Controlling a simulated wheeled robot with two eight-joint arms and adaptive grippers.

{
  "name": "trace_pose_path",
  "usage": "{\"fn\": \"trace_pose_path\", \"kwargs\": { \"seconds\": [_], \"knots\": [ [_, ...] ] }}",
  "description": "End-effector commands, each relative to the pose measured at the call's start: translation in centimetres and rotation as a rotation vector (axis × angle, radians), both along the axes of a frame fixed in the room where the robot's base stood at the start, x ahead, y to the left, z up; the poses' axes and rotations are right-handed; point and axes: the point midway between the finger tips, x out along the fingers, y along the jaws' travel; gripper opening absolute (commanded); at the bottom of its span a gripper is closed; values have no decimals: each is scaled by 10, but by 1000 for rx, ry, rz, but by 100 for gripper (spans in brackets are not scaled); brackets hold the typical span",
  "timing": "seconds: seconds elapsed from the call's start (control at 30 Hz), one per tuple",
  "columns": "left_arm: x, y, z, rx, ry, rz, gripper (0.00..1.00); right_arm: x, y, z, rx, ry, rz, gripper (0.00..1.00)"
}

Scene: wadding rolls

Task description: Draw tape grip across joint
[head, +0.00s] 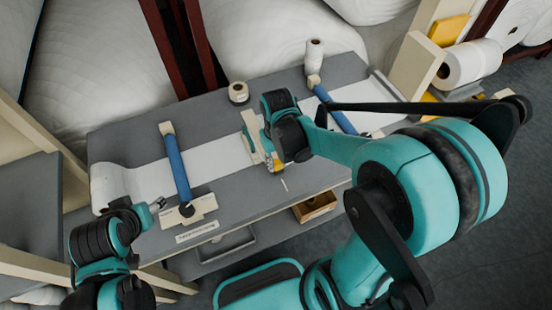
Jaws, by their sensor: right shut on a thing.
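A white strip of wadding (217,155) runs across the grey table (125,135), from a white roll (110,185) at its left end. My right gripper (272,160) is over the middle of the strip, shut on a pale piece (251,128) that looks like the tape grip. The fingers and arm hide much of it, and the joint cannot be made out beneath. My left gripper (158,204) is at the table's front left, beside the left blue bar; its jaws are too small to read.
The left blue bar (178,165) and right blue bar (335,108) lie across the strip, with pale end blocks. A small roll (238,92) and a taller roll (314,56) stand at the back. A wooden box (315,207) sits below the front edge.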

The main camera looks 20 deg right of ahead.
Motion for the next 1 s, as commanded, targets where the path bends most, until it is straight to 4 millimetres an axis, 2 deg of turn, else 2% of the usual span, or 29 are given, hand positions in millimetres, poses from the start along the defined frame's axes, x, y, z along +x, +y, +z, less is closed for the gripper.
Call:
{"fn": "trace_pose_path", "kwargs": {
  "seconds": [0.07,0.1,0.17,0.57,0.67,1.0],
  "knots": [
    [0,0,0,0,0,0,55,-4,0,-1,1,9,0,0],
    [0,0,0,0,0,0,55,-4,0,-1,1,10,0,28],
    [0,0,0,0,0,0,55,-4,0,-1,1,10,0,44],
    [0,0,0,0,0,0,55,-2,0,4,0,5,0,45],
    [0,0,0,0,0,0,55,-2,0,17,0,5,0,45],
    [0,0,0,0,0,0,55,-3,0,85,0,6,0,45]
  ]
}}
